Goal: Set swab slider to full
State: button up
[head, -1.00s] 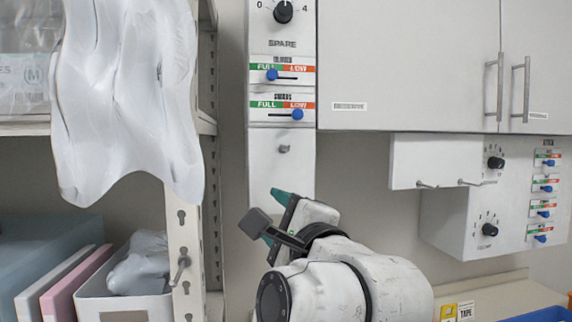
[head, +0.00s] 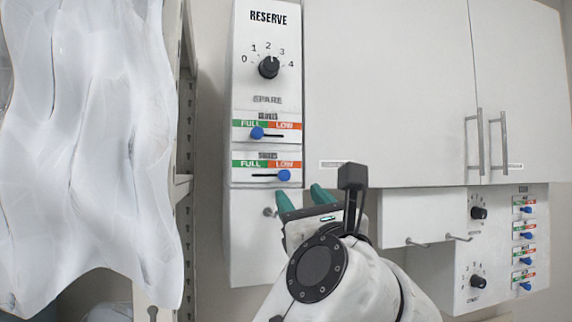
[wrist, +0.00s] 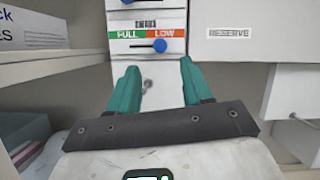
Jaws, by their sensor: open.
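A white panel (head: 241,195) holds two sliders one above the other, each with a green FULL and a red LOW strip. Their small name labels are too blurred to read surely, so I cannot tell which is swabs. The lower slider's blue knob (head: 283,176) is at the right, under LOW; it also shows in the wrist view (wrist: 160,45). The upper slider's blue knob (head: 257,133) is at the left, under FULL. My gripper (head: 303,196) has green fingers, open and empty, just below the lower slider in the picture. In the wrist view its fingers (wrist: 158,68) point toward the panel, apart from the knob.
A black dial (head: 268,67) marked RESERVE sits above the sliders. A peg (head: 269,211) sticks out below them. White cupboards (head: 390,90) stand to the right, with more sliders (head: 525,235) below. A pale crumpled sheet (head: 85,150) hangs at the left.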

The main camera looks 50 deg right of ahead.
aim_at(285, 178)
jog(key=p+x, duration=0.2)
jog(key=x, duration=0.6)
jog(key=shift+w, duration=0.15)
jog(key=shift+c, duration=0.2)
grip_shut()
